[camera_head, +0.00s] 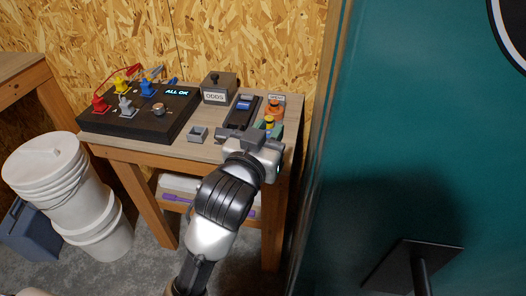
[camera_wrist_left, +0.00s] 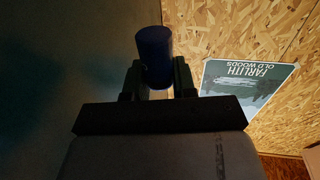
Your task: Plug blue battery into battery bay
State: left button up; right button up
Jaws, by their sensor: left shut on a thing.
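My left gripper (camera_wrist_left: 157,80) is shut on the blue battery (camera_wrist_left: 154,45), a dark blue cylinder whose end sticks out beyond the fingertips in the wrist view. In the head view the left gripper (camera_head: 252,138) is over the front right part of the bench, and the battery cannot be made out there. A dark slotted unit (camera_head: 233,121) with blue pieces on it lies just behind the gripper; it looks like the battery bay, but I cannot be sure. The gripper partly hides its near end. The right gripper is not in view.
A black panel (camera_head: 105,127) with coloured levers and a lit "ALL OK" display fills the bench's left. A grey counter box (camera_head: 219,97), a small grey block (camera_head: 198,134), an orange item (camera_head: 276,111) and a yellow-topped item (camera_head: 269,122) are near. A teal surface (camera_head: 420,130) rises at right.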

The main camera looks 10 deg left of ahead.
pick_arm(q)
jog(key=w+a+f, duration=0.1)
jog(key=w+f, duration=0.1)
jog(key=w, duration=0.1)
jog(key=w+a+f, duration=0.1)
jog(key=w+f, duration=0.1)
jog(key=w, duration=0.2)
jog(key=w+a+f+b, duration=0.1)
jog(key=w+f, duration=0.2)
jog(key=w, duration=0.1)
jog(key=shift+a, duration=0.2)
notch_tip(320, 180, down, 2)
jog(key=shift+w+f+p, duration=0.15)
jog(key=shift+f+p, duration=0.1)
jog(key=shift+p, duration=0.05)
jog(key=shift+f, duration=0.6)
jog(key=shift+f, duration=0.15)
jog(key=o, duration=0.9)
